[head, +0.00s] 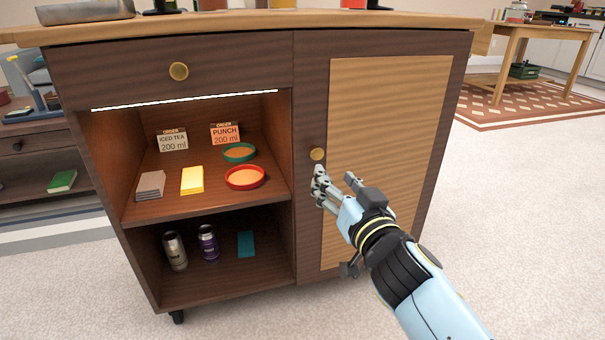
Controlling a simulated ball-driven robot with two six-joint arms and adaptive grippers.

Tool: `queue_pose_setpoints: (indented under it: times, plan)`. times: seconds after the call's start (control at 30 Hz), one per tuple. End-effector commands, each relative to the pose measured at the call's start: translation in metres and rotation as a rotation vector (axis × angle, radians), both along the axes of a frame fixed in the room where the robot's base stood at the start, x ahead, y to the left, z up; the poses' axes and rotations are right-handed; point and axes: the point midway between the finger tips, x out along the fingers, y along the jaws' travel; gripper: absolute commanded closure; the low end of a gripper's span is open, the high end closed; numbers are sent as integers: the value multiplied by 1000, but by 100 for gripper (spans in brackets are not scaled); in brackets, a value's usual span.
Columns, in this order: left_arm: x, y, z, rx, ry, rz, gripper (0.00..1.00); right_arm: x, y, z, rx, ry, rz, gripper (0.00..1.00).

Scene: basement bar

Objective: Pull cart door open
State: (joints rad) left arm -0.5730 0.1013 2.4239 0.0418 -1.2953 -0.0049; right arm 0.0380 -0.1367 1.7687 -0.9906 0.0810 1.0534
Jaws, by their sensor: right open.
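The cart (310,45) is dark wood with a light wooden top and stands in front of me. Its door (390,120) is on the right side, with a light woven panel in a dark frame. The door looks shut. A round brass knob (317,154) sits at the door's left edge. My right gripper (336,178) is open, just below and to the right of the knob, in front of the door. Its fingers appear empty; I cannot tell whether a fingertip touches the door. My left gripper is not in view.
A drawer with a brass knob (179,71) is above the open shelves. The shelves hold order cards (172,140), bowls (246,177), napkin stacks (192,181) and shakers (208,243). A wooden table (520,35) stands far right. Floor right of the cart is clear.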

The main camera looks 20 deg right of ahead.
Motion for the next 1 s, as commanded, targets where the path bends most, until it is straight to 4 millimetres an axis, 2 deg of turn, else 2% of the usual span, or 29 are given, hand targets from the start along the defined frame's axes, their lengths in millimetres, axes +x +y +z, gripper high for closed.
queue_pose_setpoints:
  times: [0.4,0.5,0.67,0.93,1.0]
  plan:
    - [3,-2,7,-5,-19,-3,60,77,2,2,-2,-2,1,52]
    - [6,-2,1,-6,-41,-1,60,90,3,1,-1,0,0,52]
    - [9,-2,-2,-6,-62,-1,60,100,3,1,0,1,-1,52]
    - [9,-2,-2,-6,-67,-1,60,101,3,1,0,1,-1,52]
    - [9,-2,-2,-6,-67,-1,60,101,3,1,0,1,-1,62]
